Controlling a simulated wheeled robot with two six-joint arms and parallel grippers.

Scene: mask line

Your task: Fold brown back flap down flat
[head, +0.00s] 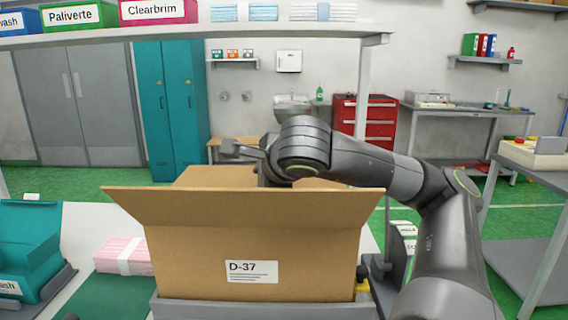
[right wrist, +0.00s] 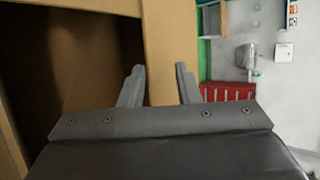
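An open brown box (head: 300,258) labelled D-37 stands upright at the front middle in the head view. Its front flap (head: 230,205) leans outward toward me and hides the inside. Brown cardboard of the back flap (head: 215,177) shows above and behind the front flap. My right gripper (head: 240,150) is above the back of the box, reaching leftward. In the right wrist view the right gripper (right wrist: 160,85) is open, its fingers apart with a brown flap strip (right wrist: 168,40) beyond and between them. I cannot tell whether they touch it. The dark box inside (right wrist: 75,60) shows at left. My left gripper is not in view.
The box sits in a grey holder (head: 250,309). To its left are a pink pack with a white band (head: 125,256), a green mat (head: 115,298) and an open teal box (head: 28,250). A shelf (head: 200,29) with labelled bins runs overhead.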

